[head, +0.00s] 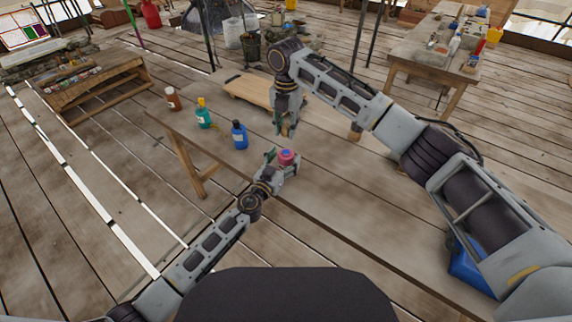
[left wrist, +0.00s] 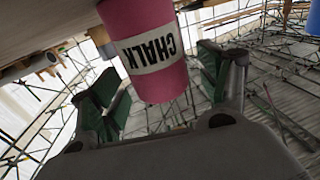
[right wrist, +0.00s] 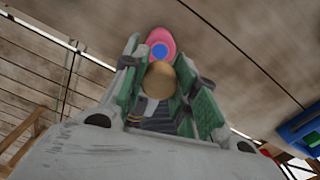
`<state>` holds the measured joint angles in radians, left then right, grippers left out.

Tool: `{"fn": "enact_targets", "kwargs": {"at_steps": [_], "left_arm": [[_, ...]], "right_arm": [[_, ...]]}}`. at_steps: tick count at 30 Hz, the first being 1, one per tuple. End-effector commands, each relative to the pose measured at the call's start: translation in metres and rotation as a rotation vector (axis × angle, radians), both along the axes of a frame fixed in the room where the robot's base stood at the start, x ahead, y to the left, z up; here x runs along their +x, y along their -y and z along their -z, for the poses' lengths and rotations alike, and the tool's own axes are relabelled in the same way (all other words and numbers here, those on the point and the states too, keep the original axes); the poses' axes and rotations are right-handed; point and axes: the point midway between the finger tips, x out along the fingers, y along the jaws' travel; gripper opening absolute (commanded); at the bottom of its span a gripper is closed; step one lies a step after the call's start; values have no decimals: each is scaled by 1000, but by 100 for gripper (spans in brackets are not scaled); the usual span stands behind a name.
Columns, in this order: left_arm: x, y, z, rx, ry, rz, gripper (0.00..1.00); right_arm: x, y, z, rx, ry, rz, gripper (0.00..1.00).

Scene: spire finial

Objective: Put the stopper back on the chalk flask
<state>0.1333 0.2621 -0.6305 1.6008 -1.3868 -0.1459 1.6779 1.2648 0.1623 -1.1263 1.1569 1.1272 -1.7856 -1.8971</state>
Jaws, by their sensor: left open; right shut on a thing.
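The pink chalk flask (head: 286,158) stands on the table, with a blue spot in the middle of its top. Its CHALK label shows in the left wrist view (left wrist: 150,50). My left gripper (head: 280,166) is open, with its fingers on either side of the flask; the left wrist view shows gaps between fingers and flask. My right gripper (head: 286,129) is above and just behind the flask, shut on the round tan stopper (right wrist: 160,80). In the right wrist view the flask (right wrist: 166,40) shows just beyond the stopper, apparently apart. The stopper's lower end is hidden.
A blue bottle (head: 239,136), a teal bottle with a yellow top (head: 203,114) and a brown bottle (head: 173,99) stand on the table to the left. A wooden board (head: 250,91) lies at the back. The table's front is clear.

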Motion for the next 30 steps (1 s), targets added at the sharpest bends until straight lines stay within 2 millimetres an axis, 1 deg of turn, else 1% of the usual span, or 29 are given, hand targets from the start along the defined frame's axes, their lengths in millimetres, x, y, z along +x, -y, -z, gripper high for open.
{"fn": "enact_targets", "kwargs": {"at_steps": [2, 5, 18, 23, 30], "left_arm": [[0, 0, 0, 0, 0, 0, 76], [0, 0, 0, 0, 0, 0, 64], [0, 0, 0, 0, 0, 0, 8], [0, 0, 0, 0, 0, 0, 7], [0, 0, 0, 0, 0, 0, 7]], "right_arm": [[0, 0, 0, 0, 0, 0, 18], [0, 0, 0, 0, 0, 0, 18], [0, 0, 0, 0, 0, 0, 18], [0, 0, 3, 0, -1, 0, 18], [-1, 0, 24, -2, -2, 1, 18]]}}
